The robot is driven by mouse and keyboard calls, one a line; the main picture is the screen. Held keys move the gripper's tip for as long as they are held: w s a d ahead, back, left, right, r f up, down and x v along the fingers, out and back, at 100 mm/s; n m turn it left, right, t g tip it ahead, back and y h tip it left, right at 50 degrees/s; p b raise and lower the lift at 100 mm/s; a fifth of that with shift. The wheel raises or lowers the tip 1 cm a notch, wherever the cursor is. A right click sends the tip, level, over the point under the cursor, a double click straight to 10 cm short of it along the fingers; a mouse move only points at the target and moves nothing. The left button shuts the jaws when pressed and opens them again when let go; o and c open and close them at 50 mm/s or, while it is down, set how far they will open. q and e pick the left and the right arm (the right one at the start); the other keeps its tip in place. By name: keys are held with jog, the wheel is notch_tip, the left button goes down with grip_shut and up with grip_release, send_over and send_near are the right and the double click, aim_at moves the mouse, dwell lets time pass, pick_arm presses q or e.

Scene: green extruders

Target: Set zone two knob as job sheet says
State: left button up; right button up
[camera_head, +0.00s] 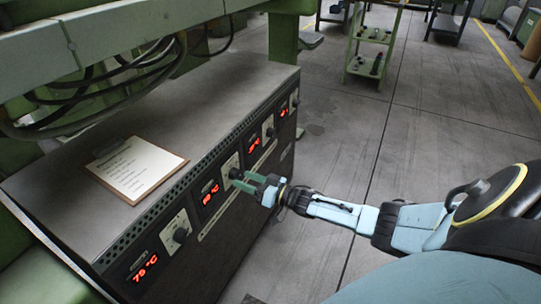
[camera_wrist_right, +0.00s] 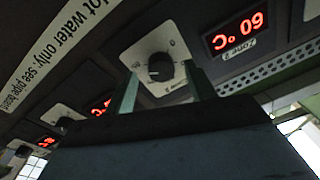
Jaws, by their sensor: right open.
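The zone two knob (camera_head: 234,173) is a dark round knob on a pale dial plate on the cabinet front. In the wrist view the knob (camera_wrist_right: 160,67) shows with a light pointer mark, seen upside down. Its red display (camera_wrist_right: 238,35), labelled Zone 2, reads 60 °C. My right gripper (camera_head: 243,181) is open in front of this knob. In the wrist view its two green fingers stand on either side of the knob, with gaps. I cannot tell whether the tips reach around it. The job sheet (camera_head: 135,168) lies on a clipboard on the cabinet top; its text is too small to read.
A nearer knob (camera_head: 180,235) with a display (camera_head: 145,266) reading about 75 °C is on the same front. Further knobs and displays run along toward the back. Dark cables (camera_head: 95,90) hang above the cabinet. The floor right of it is clear; a green trolley (camera_head: 370,40) stands behind.

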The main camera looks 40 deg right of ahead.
pick_arm(q)
notch_tip(320, 180, down, 7)
jog(key=a+p, duration=0.2)
jog(key=shift+a+r+y, duration=0.15)
jog(key=shift+a+y, duration=0.15)
pick_arm(e)
jog(key=v, duration=1.1)
jog(key=shift+s, duration=0.2)
pick_arm(q)
jog(key=shift+w, duration=0.1)
pick_arm(e)
jog(key=shift+r, duration=0.1)
